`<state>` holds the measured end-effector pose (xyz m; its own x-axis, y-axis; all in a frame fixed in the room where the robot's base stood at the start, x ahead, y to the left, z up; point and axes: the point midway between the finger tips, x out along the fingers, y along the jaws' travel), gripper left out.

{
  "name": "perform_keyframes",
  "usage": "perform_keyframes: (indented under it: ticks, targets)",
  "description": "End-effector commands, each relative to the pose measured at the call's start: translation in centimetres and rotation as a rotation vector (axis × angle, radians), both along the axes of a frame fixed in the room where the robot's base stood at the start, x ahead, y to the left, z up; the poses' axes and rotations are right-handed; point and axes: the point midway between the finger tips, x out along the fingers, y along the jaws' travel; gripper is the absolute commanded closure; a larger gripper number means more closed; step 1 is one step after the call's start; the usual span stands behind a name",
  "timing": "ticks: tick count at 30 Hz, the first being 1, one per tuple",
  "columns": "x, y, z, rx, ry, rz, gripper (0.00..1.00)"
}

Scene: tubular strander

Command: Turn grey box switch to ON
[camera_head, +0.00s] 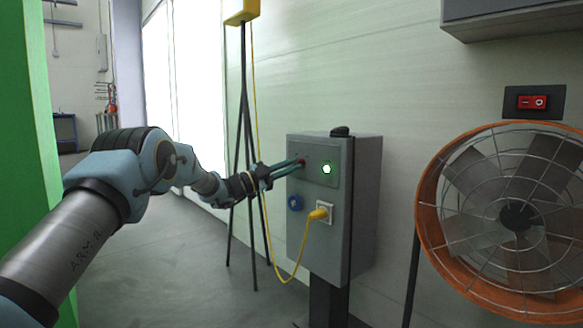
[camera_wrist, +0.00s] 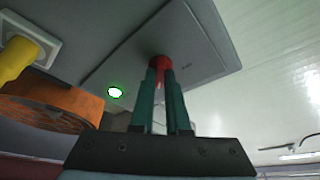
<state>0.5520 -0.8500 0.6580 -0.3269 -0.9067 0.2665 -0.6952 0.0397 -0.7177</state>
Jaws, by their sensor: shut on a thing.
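The grey box (camera_head: 341,245) stands on a dark post in the middle of the head view. Its upper panel (camera_head: 314,172) carries a red knob switch (camera_head: 301,161) at the left and a lit green lamp (camera_head: 326,168) at the right. My gripper (camera_head: 298,163) reaches in from the left with its fingertips at the red switch. In the wrist view the two green fingers (camera_wrist: 160,72) are closed on the red switch (camera_wrist: 159,62), which they partly hide. The lit lamp also shows there (camera_wrist: 115,92). I cannot read any marking at the switch.
A yellow plug (camera_head: 318,214) with a hanging cable sits in a socket low on the box, beside a blue socket (camera_head: 295,202). A black tripod (camera_head: 245,130) stands behind my arm. An orange fan (camera_head: 515,215) and a red wall switch (camera_head: 533,102) are at the right.

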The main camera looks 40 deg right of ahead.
Motion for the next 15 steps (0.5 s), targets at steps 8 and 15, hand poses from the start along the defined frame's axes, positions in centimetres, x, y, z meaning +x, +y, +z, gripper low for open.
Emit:
perform_keyframes:
  ticks: [8,15]
  targets:
    - [-0.03,0.03,-0.09,0.001,-0.001,-0.001,0.68]
    - [-0.02,0.02,-0.05,0.001,0.000,-0.001,0.56]
